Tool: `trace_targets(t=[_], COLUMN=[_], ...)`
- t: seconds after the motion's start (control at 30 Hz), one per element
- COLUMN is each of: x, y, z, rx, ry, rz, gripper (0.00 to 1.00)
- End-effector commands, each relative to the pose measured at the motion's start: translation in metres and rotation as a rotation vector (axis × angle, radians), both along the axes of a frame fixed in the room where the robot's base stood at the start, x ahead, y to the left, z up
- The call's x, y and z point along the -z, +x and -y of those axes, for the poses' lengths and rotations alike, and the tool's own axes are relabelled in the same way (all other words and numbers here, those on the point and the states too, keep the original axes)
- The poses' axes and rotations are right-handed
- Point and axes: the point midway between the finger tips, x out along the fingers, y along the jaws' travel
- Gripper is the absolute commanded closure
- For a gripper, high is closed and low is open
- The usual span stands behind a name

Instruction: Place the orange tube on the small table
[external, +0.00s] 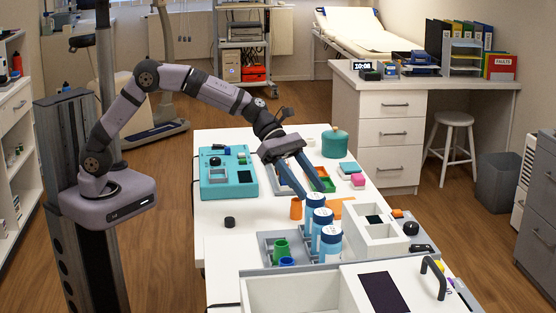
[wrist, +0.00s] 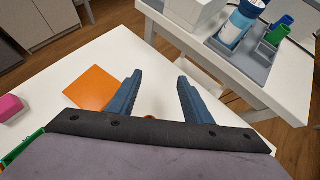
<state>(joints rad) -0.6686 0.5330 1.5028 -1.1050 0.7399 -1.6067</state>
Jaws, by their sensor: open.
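The orange tube (external: 296,209) stands upright on the white table (external: 258,225), just below my gripper's fingers in the external view. In the wrist view, only a small orange edge of the tube (wrist: 151,117) shows between the fingers, at the black gripper bar; the rest is hidden. My gripper (external: 313,193) points down over the table with its two blue fingers apart and empty. The open fingers also show in the wrist view (wrist: 159,79). I cannot tell which white table is the small one.
A flat orange square (wrist: 93,87) lies beside the left finger. A white divided box (external: 371,236) is to the right. A gap separates the two white tables in the wrist view.

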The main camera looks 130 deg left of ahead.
Motion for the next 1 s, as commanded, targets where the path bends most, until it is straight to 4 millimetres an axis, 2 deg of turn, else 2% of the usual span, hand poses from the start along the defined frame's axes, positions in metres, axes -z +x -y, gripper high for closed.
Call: trace_targets(t=[0.03, 0.13, 0.33, 0.47, 0.6, 0.8, 1.0], x=[0.011, 0.021, 0.021, 0.007, -0.016, -0.047, -0.064], y=[0.001, -0.002, -0.018, -0.034, -0.055, -0.080, -0.098], z=[0.005, 0.004, 0.003, 0.007, 0.015, 0.029, 0.040], rx=[-0.060, -0.203, -0.471, -0.616, -0.736, -0.820, -0.853], ry=[0.020, 0.066, 0.160, 0.215, 0.252, 0.263, 0.257], rz=[-0.016, -0.031, 0.036, 0.144, 0.302, 0.498, 0.627], gripper=[0.55, 0.55, 0.55, 0.55, 0.55, 0.55, 0.55])
